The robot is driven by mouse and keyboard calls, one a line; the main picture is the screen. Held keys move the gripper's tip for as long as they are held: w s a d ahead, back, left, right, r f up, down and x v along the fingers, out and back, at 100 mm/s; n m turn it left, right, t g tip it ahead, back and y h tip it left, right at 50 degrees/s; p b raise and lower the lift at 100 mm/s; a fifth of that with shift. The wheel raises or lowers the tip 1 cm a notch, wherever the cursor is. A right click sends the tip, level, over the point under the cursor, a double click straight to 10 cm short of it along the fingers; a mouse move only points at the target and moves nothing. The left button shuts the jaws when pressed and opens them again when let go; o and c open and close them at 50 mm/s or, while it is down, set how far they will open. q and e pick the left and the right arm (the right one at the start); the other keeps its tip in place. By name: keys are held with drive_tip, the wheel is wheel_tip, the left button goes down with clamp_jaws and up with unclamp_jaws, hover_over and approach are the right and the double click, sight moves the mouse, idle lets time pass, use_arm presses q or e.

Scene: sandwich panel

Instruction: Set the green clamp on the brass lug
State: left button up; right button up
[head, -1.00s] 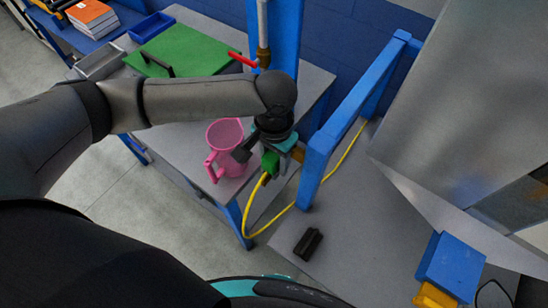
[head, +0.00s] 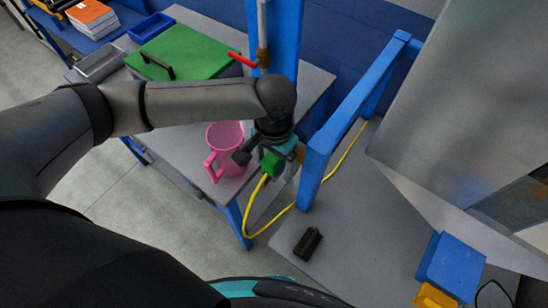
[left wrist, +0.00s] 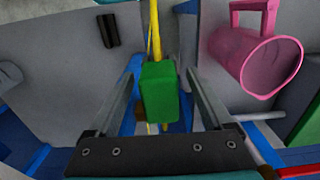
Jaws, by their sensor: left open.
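The green clamp (head: 271,164) is a small green block on the end of a yellow cable. In the left wrist view the clamp (left wrist: 160,92) stands between the two grey fingers of my left gripper (left wrist: 161,76), with a gap on each side. My left gripper (head: 262,165) is open around it at the blue frame post. A brass-brown piece, likely the brass lug (head: 299,154), shows beside the gripper in the head view. A small brown part shows close beside the clamp in the left wrist view. Whether the clamp sits fully on the lug cannot be told. My right gripper is not in view.
A pink jug (head: 225,150) stands on the grey bench close left of the gripper. A blue frame (head: 318,160) rises close on the right. The yellow cable (head: 256,233) loops below. A black block (head: 308,242) lies on the grey surface. A red-handled valve (head: 243,60) is behind.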

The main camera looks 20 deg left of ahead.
use_arm(q)
wheel_tip(320, 180, up, 15)
drive_tip(key=p, duration=0.1)
drive_tip(key=shift+r+p, duration=0.15)
drive_tip(key=shift+p, duration=0.15)
